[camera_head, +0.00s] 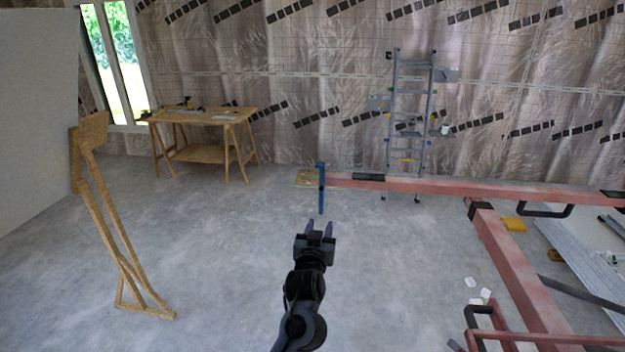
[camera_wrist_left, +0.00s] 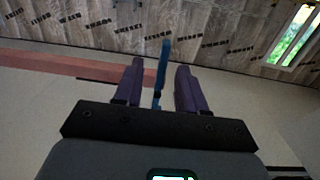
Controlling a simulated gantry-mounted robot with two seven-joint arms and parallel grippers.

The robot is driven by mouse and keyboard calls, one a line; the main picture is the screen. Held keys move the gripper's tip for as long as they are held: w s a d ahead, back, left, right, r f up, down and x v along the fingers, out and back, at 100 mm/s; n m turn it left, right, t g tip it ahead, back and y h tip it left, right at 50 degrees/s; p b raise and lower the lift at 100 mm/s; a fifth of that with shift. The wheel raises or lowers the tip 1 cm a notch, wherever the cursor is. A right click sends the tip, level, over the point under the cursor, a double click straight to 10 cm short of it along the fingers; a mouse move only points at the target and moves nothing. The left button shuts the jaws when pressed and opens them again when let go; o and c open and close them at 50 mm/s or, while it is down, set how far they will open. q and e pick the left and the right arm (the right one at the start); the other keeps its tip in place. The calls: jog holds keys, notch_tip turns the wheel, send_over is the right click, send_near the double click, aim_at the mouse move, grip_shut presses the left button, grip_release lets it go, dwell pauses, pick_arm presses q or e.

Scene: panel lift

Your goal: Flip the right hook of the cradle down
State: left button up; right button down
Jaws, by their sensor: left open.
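A blue hook (camera_head: 321,198) stands at the left end of the long red cradle beam (camera_head: 450,189) in the head view. It looks like a narrow upright bar. My left gripper (camera_head: 319,228) is in front of and just below the hook in that picture, with its purple fingers apart. In the left wrist view, the hook (camera_wrist_left: 164,62) appears between the two open fingers of the left gripper (camera_wrist_left: 159,72), and the red beam (camera_wrist_left: 70,66) runs off to the left. I cannot tell whether a finger touches the hook. My right gripper is not in view.
A second red beam (camera_head: 515,265) with black handles fills the right side. A wooden frame (camera_head: 118,235) stands at left, a workbench (camera_head: 205,115) and ladder (camera_head: 410,110) behind. The floor around the gripper is clear.

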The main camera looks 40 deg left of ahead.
aim_at(322, 198)
pick_arm(q)
jog(key=shift+n, duration=0.3)
jog(key=w+a, duration=0.2)
jog(key=w, duration=0.1)
jog(key=w+a+r+p, duration=0.1)
jog(key=w+a, duration=0.1)
jog(key=w, duration=0.1)
jog(key=w+a+r, duration=0.1)
jog(key=w+a, duration=0.1)
jog(key=w, duration=0.1)
jog(key=shift+a+r, duration=0.2)
jog(key=shift+c, duration=0.4)
grip_shut()
